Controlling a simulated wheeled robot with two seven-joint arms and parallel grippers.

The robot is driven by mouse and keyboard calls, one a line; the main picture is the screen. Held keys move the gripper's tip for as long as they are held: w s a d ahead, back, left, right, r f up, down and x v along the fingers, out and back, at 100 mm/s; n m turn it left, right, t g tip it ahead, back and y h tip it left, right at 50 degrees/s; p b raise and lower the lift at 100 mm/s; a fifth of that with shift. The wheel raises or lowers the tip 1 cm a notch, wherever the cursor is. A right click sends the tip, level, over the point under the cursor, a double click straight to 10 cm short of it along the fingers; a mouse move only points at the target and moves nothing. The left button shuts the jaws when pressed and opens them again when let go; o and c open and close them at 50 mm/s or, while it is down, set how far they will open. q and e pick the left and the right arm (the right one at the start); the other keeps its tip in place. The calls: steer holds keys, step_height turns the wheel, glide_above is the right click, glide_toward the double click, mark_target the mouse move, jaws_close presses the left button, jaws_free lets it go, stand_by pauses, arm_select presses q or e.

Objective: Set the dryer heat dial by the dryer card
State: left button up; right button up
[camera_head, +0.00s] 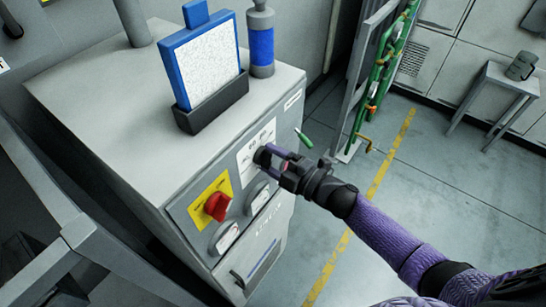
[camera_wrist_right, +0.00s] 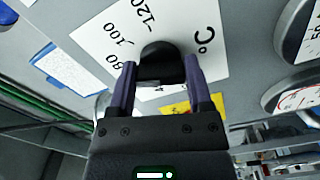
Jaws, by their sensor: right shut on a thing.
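The heat dial is a black knob (camera_wrist_right: 162,60) on a white plate (camera_wrist_right: 112,30) marked 80, 100, 120 and °C in the right wrist view. In the head view the knob (camera_head: 262,157) sits on the sloped front of the grey dryer cabinet (camera_head: 95,85). My right gripper (camera_head: 274,160) is shut on the knob, with one purple finger on either side in the right wrist view (camera_wrist_right: 160,88). The knob's pointer is not clear. My left gripper is out of view.
A red switch (camera_head: 217,206) on a yellow plate and two round gauges (camera_head: 225,238) sit beside the dial. A green-handled part (camera_head: 304,138) sticks out right of it.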

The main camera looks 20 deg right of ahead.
stand_by(0.5)
steer(key=o, duration=1.3)
steer(key=v, duration=1)
steer(key=shift+f, duration=0.1)
steer(key=s+d+f+m+g+h+b, duration=0.2)
steer(key=s+f+m+h+b, duration=0.15)
steer(key=f, duration=0.75)
steer(key=s+d+f+m+g+h+b, duration=0.1)
steer(key=s+d+f+m+h+b, duration=0.25)
steer(key=f, duration=0.85)
steer(key=s+f+m+g+h+b, duration=0.2)
steer(key=s+f+m+h+b, duration=0.3)
steer(key=f, duration=0.6)
steer(key=s+a+f+m+g+b, duration=0.1)
steer(key=s+f+m+g, duration=0.1)
steer(key=s+f, duration=0.3)
steer(key=s+a+f+m+g+b, duration=0.2)
steer(key=s+f+g, duration=0.1)
steer(key=s+f, duration=0.2)
steer(key=s+a+f+m+g+b, duration=0.2)
steer(key=s+f, duration=0.3)
steer(key=s, duration=0.3)
steer(key=shift+s+a+f+m+g+y, duration=0.15)
steer(key=shift+s+m+g+y, duration=0.25)
steer(key=shift+m+g, duration=0.3)
